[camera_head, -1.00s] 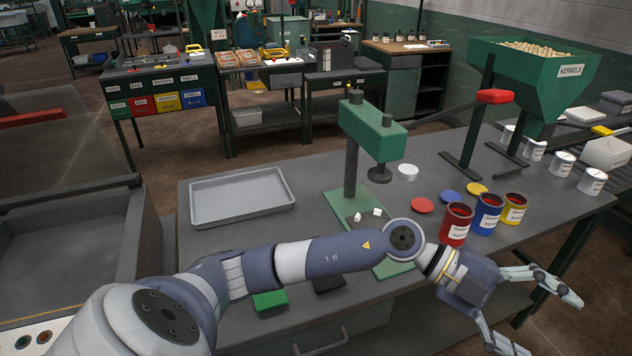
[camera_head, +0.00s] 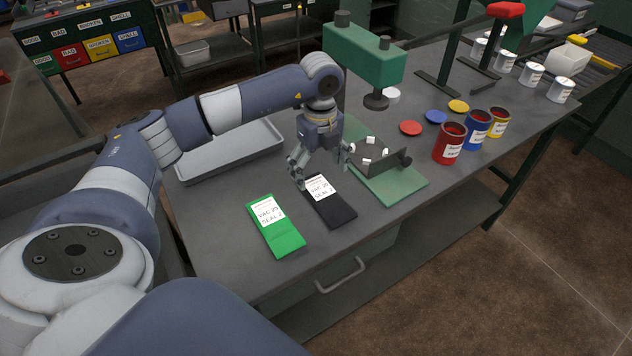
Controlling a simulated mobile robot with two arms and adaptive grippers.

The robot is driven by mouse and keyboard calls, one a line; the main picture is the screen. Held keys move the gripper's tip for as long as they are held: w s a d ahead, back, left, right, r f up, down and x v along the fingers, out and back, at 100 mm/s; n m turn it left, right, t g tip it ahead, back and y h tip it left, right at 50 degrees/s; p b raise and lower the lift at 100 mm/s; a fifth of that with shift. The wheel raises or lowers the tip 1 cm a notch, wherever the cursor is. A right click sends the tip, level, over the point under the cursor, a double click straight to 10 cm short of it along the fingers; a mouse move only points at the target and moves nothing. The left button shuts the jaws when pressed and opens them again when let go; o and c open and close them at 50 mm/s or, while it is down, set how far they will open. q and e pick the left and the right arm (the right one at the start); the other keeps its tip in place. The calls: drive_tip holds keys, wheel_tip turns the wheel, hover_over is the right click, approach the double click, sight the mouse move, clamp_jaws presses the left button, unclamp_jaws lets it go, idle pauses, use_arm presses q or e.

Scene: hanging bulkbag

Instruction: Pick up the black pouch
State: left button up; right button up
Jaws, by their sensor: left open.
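The black pouch (camera_head: 337,213) lies flat on the grey workbench, with a white label on its upper part reading roughly "VAC 25 SEAL". A green pouch (camera_head: 285,239) with a similar label lies to its left. My left gripper (camera_head: 322,182) points down over the far, labelled end of the black pouch. Its fingers are spread, with one at the pouch's left side and one to the right near the white pieces. I cannot tell whether the fingers touch the pouch. My right gripper is not in view.
A green press (camera_head: 362,54) with its green base (camera_head: 392,187) stands just right of the black pouch. A grey tray (camera_head: 228,150) lies behind my left arm. Red (camera_head: 450,143), blue and yellow cans stand further right. The bench front near the pouches is clear.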

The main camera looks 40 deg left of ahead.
sight(318, 186)
use_arm(q)
drive_tip(key=shift+s+f, duration=0.1)
drive_tip(key=shift+f, duration=0.65)
drive_tip(key=f, duration=0.1)
drive_tip(key=f+p, duration=0.1)
drive_tip(key=a+f+p, duration=0.1)
drive_tip(key=f, duration=0.1)
drive_tip(key=shift+w+f, duration=0.1)
drive_tip(key=shift+w, duration=0.3)
drive_tip(key=shift+f, duration=0.4)
drive_tip(key=shift+d+f, duration=0.1)
drive_tip(key=shift+f, duration=0.05)
drive_tip(key=c, duration=1.2)
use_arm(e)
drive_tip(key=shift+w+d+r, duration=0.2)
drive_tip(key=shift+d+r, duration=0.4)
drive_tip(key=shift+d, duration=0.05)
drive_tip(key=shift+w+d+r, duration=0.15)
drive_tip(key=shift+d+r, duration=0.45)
